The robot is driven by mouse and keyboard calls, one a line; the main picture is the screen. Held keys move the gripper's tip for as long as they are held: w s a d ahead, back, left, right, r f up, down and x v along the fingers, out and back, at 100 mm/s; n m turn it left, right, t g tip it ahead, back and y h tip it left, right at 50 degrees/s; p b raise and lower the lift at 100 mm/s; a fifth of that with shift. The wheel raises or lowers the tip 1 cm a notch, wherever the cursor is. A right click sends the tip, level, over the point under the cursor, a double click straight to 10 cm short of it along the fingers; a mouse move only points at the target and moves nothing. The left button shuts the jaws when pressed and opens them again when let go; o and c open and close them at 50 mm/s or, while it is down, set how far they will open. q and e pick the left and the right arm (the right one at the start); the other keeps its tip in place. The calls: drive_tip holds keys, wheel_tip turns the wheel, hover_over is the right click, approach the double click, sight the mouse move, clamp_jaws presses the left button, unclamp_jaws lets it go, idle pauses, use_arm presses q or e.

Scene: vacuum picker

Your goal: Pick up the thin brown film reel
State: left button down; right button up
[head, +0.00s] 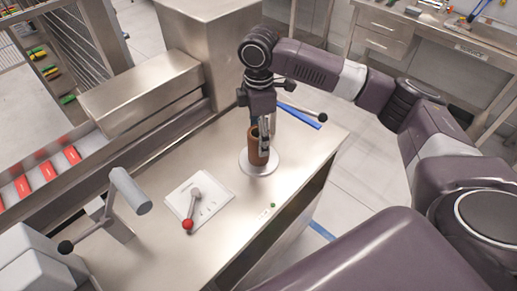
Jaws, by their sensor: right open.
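A brown cylinder (256,157), which looks like the thin brown film reel, stands upright on a round pale disc (245,168) on the metal bench. My right gripper (263,140) points down at the top of the cylinder. It is open, with a finger in front of the cylinder's right side. I cannot tell whether the fingers touch it, and the far finger is mostly hidden. My left gripper is not in view.
A white plate (212,205) with a red-knobbed lever (188,224) lies left of the disc. A grey-handled crank (131,190) stands farther left. A metal housing (150,85) and a channel with red pieces (48,171) are behind. The bench's front right is mostly clear.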

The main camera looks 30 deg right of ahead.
wheel_tip(320, 180, down, 3)
drive_tip(key=shift+r+p, duration=0.15)
drive_tip(key=shift+p, duration=0.4)
wheel_tip(320, 180, down, 4)
drive_tip(key=shift+w+a+r+p, duration=0.1)
drive_tip(key=shift+w+r+p, duration=0.05)
drive_tip(key=shift+p, duration=0.5)
drive_tip(key=shift+f, duration=0.4)
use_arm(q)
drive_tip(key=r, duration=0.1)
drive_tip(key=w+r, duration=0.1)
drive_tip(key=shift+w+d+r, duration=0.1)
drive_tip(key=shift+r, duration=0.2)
use_arm(e)
drive_tip(key=c, duration=1.4)
drive_tip(key=shift+r, duration=0.1)
